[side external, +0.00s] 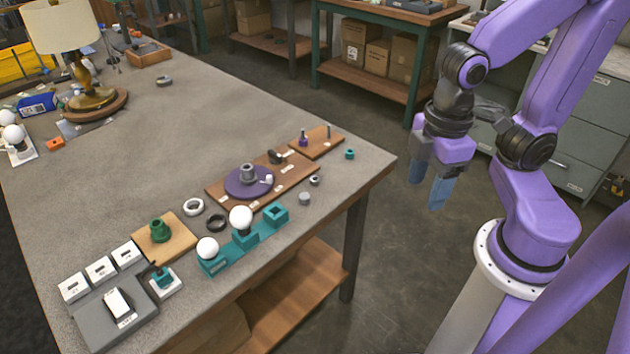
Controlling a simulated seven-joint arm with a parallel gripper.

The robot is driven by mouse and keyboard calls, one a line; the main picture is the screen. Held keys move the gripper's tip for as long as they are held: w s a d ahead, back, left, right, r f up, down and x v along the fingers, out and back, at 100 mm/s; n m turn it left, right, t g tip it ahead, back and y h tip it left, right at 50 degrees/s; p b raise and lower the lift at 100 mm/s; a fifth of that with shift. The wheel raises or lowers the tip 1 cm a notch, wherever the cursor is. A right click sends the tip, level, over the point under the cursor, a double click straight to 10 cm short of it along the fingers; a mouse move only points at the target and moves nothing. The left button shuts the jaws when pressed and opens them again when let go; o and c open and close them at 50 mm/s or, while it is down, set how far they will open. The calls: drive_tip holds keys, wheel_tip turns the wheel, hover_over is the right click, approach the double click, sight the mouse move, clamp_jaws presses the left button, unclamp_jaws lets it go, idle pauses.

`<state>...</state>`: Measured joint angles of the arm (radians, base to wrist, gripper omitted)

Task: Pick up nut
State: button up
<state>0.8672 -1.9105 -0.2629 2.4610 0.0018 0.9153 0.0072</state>
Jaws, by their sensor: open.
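Several small parts near the table's right corner look like nuts, and I cannot tell for sure which one is meant. A small grey metal nut-like ring (315,180) lies on the table just in front of the wooden boards. A small teal nut-like piece (350,154) lies at the corner, right of the boards. A grey knob-like piece (304,198) sits nearby. My gripper (428,196) points down with its blue-grey fingers apart and empty. In the picture it is right of the table edge, away from all these parts.
A wooden board (214,191) carries a purple disc (236,184) with a grey part on it. A smaller board (333,144) holds upright pegs. A teal holder (266,229) bears white bulbs. A lamp (95,97) stands far left. The table's middle is clear.

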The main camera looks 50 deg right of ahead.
drive_tip(key=w+a+m, duration=0.2)
drive_tip(key=w+m, duration=0.2)
drive_tip(key=w, duration=0.6)
drive_tip(key=m, duration=0.8)
hover_over(315, 181)
wheel_tip(315, 181, down, 4)
drive_tip(key=f, duration=1.1)
drive_tip(key=shift+w+d+f, duration=0.2)
drive_tip(key=shift+w+d, duration=0.05)
drive_tip(key=shift+w, duration=0.1)
drive_tip(key=shift+w+f, duration=0.2)
drive_tip(key=shift+f, duration=2.65)
clamp_jaws()
